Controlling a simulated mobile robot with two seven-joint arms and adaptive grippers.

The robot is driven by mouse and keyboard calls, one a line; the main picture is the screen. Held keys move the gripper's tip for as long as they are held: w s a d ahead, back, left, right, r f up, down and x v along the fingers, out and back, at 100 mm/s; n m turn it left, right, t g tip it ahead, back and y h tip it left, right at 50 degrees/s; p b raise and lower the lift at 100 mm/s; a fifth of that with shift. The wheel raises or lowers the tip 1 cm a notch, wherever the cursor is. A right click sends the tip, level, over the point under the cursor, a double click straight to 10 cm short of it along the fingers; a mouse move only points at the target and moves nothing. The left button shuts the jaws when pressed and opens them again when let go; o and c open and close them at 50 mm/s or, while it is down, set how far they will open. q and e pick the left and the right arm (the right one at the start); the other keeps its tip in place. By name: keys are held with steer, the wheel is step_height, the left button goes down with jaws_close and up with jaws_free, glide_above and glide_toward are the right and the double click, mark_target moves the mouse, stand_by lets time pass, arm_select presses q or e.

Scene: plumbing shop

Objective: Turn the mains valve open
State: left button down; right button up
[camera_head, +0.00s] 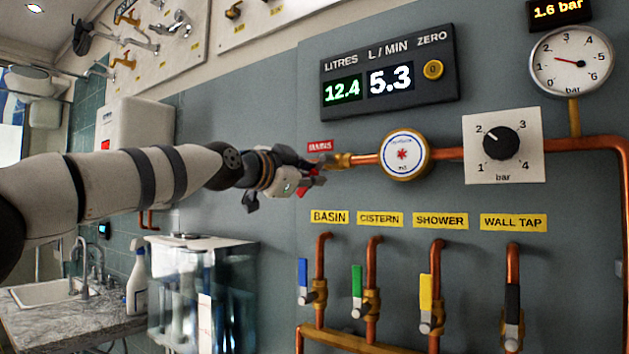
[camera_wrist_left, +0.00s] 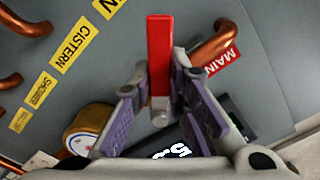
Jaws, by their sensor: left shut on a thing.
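The mains valve (camera_head: 341,160) is a brass body at the left end of the copper pipe, under the red MAINS label (camera_head: 320,146). Its red lever shows in the left wrist view (camera_wrist_left: 160,50), standing between the fingers. My left gripper (camera_head: 318,178) reaches in from the left and is shut on the red lever. The fingers hide part of the lever and valve in the head view. In the left wrist view the gripper (camera_wrist_left: 160,88) has a finger on each side of the lever. My right gripper is not in view.
The display (camera_head: 389,73) reads 12.4 litres and 5.3 L/MIN; another (camera_head: 558,11) reads 1.6 bar. A round meter (camera_head: 404,155), regulator dial (camera_head: 502,145) and pressure gauge (camera_head: 571,61) sit to the right. Several coloured branch levers are below. A clear tank (camera_head: 203,285) stands lower left.

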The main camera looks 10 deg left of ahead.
arm_select(q)
steer(key=m, duration=0.1)
steer(key=r+m, duration=0.1)
steer(key=m, duration=0.1)
steer(key=a+m, duration=0.1)
steer(key=shift+w+r, duration=0.15)
steer(key=shift+w, duration=0.1)
steer(key=shift+a+r+m, duration=0.15)
steer(key=shift+r+m, duration=0.3)
steer(key=shift+m, duration=0.65)
steer(key=shift+a+r+m, duration=0.15)
steer(key=shift+r+m, duration=0.25)
steer(key=shift+m, duration=0.7)
steer(key=shift+r, duration=0.1)
steer(key=c, duration=1.8)
jaws_free()
steer(key=shift+o, duration=1.3)
steer(key=shift+w, duration=0.25)
steer(key=shift+s, duration=0.1)
steer(key=v, duration=0.7)
steer(key=shift+s, duration=0.2)
